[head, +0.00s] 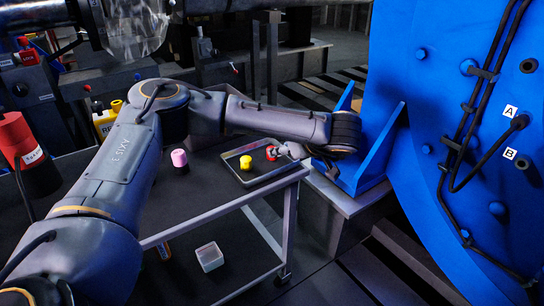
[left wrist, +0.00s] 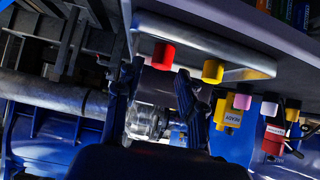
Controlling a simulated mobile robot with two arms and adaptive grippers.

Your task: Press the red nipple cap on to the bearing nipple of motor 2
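The red nipple cap (head: 271,153) stands in a shallow tray (head: 243,178) on the cart. My left gripper (head: 285,151) is at the cap, coming from the right side of the tray. In the left wrist view, the fingers of my left gripper (left wrist: 158,80) are apart and the red cap (left wrist: 163,56) shows between and just beyond their tips; I cannot tell whether they touch it. A large blue machine body (head: 420,100) with labels A and B fills the right; no motor number or distinct bearing nipple can be made out. My right gripper is not in view.
A yellow cap (head: 245,162) stands in the tray left of the red one. A pink cap (head: 179,158) is on the cart top. A white container (head: 209,257) sits on the lower shelf. A blue bracket (head: 375,155) stands close behind my left wrist.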

